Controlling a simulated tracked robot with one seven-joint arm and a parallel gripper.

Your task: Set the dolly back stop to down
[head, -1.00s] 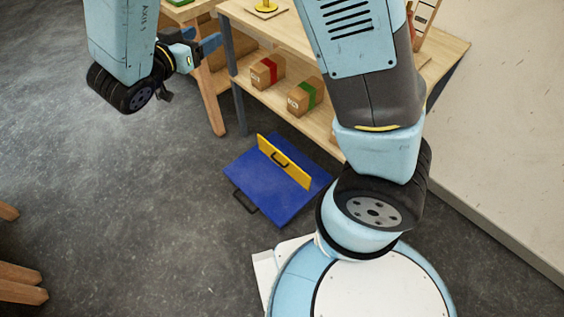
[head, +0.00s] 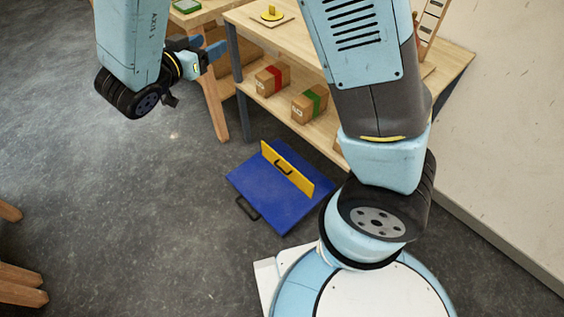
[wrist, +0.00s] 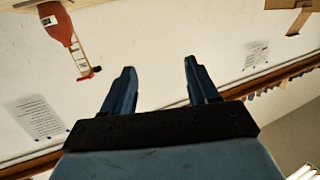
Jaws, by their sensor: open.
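My gripper (head: 212,53) is at the upper left of the head view, well above and away from the dolly. In the wrist view its two blue fingers (wrist: 157,88) are spread apart with nothing between them. The dolly is not in the wrist view.
A wooden shelf unit (head: 345,60) stands behind the dolly, with a red-taped box (head: 272,79) and a green-taped box (head: 309,104) on its lower shelf. Wooden legs (head: 20,285) show at the left edge. The floor left of the dolly is clear.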

